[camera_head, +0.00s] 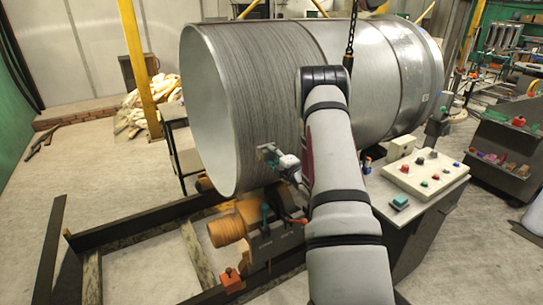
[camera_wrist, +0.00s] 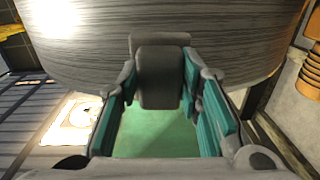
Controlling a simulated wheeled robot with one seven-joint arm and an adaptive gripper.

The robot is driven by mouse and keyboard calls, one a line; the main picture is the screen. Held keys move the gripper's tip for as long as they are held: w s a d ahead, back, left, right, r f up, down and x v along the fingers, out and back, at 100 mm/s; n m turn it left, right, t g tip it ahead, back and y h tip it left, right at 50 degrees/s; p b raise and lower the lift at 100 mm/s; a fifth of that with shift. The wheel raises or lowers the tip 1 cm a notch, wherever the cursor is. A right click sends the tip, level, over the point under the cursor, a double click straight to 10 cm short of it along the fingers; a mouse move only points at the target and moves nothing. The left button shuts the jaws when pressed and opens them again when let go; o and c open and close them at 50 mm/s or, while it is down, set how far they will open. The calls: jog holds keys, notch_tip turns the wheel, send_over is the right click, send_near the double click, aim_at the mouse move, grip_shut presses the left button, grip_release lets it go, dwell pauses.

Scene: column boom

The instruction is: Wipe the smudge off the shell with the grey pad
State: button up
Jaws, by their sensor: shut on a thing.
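The shell (camera_head: 245,90) is a big grey metal cylinder lying on its side, its open end facing left; its lined surface also fills the top of the wrist view (camera_wrist: 80,50). My gripper (camera_head: 268,157) is at the lower right of the shell's near end. In the wrist view, the teal-lined fingers of my gripper (camera_wrist: 160,88) are shut on the grey pad (camera_wrist: 160,80), a dark rounded block. The pad overlaps the shell's surface in that view; I cannot tell whether it touches. I can make out no smudge; my arm covers part of the shell.
An orange roller (camera_head: 228,229) and its stand are below the shell. A control desk (camera_head: 422,172) with coloured buttons stands right of my arm. A chain (camera_head: 351,38) hangs by the shell. Dark floor rails (camera_head: 110,233) run at lower left. Open floor lies at the left.

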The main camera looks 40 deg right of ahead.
jog(key=shift+s, duration=0.15)
jog(key=shift+v, duration=1.35)
